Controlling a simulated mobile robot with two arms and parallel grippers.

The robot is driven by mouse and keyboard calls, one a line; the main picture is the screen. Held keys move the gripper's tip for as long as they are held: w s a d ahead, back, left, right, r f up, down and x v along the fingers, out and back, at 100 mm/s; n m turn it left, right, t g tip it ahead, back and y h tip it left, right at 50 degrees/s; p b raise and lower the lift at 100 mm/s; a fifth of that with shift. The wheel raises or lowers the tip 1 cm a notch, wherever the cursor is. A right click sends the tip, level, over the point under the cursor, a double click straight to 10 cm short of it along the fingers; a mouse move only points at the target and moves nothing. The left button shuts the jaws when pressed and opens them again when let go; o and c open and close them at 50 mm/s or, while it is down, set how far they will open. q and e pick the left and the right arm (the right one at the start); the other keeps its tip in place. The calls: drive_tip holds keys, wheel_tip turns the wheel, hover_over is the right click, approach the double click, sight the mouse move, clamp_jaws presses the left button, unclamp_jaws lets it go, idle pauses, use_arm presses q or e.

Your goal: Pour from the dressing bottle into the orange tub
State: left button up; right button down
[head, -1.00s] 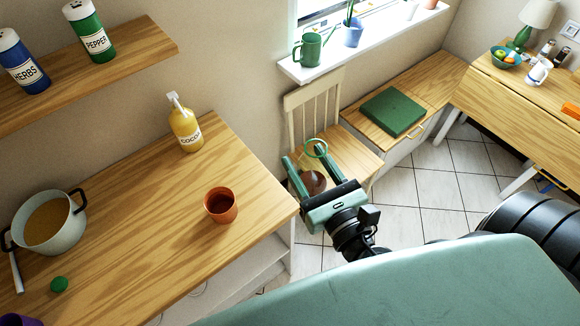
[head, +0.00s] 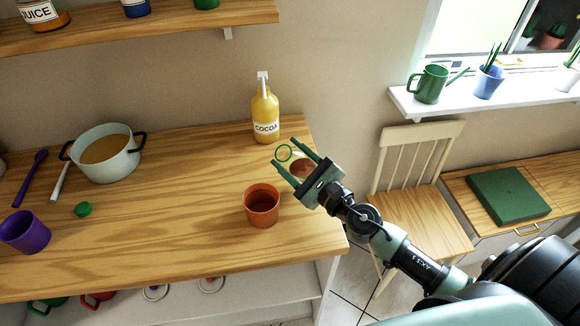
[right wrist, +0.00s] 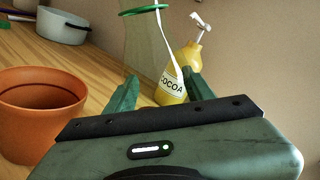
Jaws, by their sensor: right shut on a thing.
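The orange tub (head: 262,208) stands upright on the wooden counter near its right end; it fills the left of the right wrist view (right wrist: 38,118). My right gripper (head: 297,157) is above the counter, just behind and right of the tub. It is shut on a see-through dressing bottle (head: 302,169) with a green rim and reddish-brown contents low down. The bottle is faint, so its exact tilt is hard to tell. In the right wrist view the bottle (right wrist: 143,45) stands between the fingers, green rim at the top. My left gripper is not in view.
A yellow cocoa bottle (head: 265,115) stands close behind my right gripper. A pot (head: 104,155), green lid-like piece (head: 83,209) and purple cup (head: 25,232) are at left. A chair (head: 420,205) stands right of the counter. A shelf (head: 180,30) hangs above.

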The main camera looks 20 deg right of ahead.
drive_tip(key=r+n, duration=0.1)
drive_tip(key=n, duration=0.2)
drive_tip(key=r+n+y, duration=0.1)
drive_tip(key=n, duration=0.3)
drive_tip(key=r+n+p, duration=0.1)
drive_tip(key=r+n, duration=0.1)
drive_tip(key=n, duration=0.1)
drive_tip(key=shift+w+a+n+y, duration=0.25)
drive_tip(key=shift+w+n+y, duration=0.1)
drive_tip(key=shift+n+y, duration=0.05)
drive_tip(key=shift+r+n+p, duration=0.5)
drive_tip(key=shift+r+n, duration=0.1)
drive_tip(key=shift+n, duration=0.3)
drive_tip(key=shift+s+a+r+n+y+p, duration=0.1)
drive_tip(key=shift+a+r+n+y+p, duration=0.15)
drive_tip(key=shift+r+n+p, duration=0.45)
